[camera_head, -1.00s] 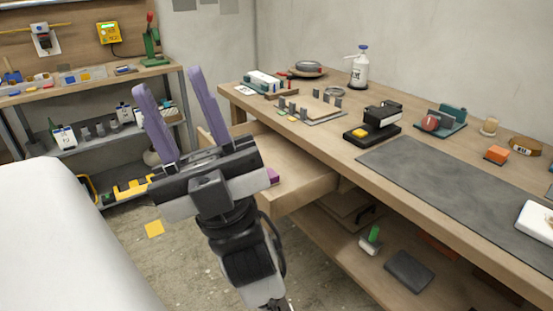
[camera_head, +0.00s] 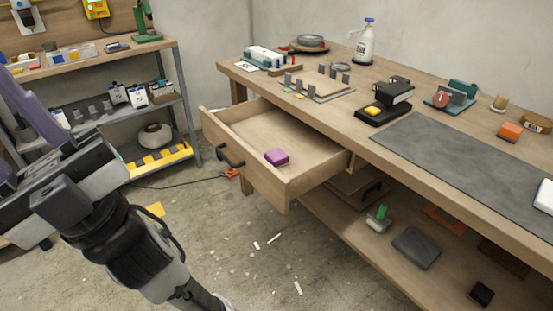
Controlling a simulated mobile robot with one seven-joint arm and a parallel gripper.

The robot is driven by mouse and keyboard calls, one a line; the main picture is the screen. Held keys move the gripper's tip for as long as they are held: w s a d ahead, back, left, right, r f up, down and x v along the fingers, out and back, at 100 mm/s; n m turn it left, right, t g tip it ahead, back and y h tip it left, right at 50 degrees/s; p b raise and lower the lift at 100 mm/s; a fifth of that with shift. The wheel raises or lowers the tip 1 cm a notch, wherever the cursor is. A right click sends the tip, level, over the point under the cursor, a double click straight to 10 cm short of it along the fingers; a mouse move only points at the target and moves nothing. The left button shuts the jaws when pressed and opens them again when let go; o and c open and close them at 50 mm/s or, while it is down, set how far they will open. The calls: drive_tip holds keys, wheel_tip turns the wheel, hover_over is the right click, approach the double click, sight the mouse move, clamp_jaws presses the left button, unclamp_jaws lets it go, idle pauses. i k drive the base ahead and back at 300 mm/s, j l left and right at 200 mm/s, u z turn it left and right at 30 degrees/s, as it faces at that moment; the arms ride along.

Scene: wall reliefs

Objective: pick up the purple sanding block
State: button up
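The purple sanding block (camera_head: 277,157) lies in the open drawer (camera_head: 249,133) of the workbench, near the drawer's front right corner. My gripper (camera_head: 20,110) is at the left edge of the view, well to the left of the drawer and apart from the block. Its purple-grey fingers point up and are partly cut off by the frame edge. One finger shows clearly, so I cannot tell how far apart the fingers are.
The workbench (camera_head: 330,115) carries a bottle (camera_head: 364,42), a dark mat (camera_head: 450,165) and small tools. Its lower shelf holds a grey pad (camera_head: 416,247). A metal shelf unit (camera_head: 105,70) stands at the back left. The drawer's front with its black handle (camera_head: 229,156) juts out over open floor.

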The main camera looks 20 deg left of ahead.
sight(278, 158)
drive_tip(key=i+j+z, duration=0.25)
drive_tip(key=i+j, duration=0.2)
drive_tip(key=j, duration=0.2)
drive_tip(key=i+j+z, duration=0.25)
drive_tip(key=i+j, duration=0.2)
drive_tip(key=j, duration=0.25)
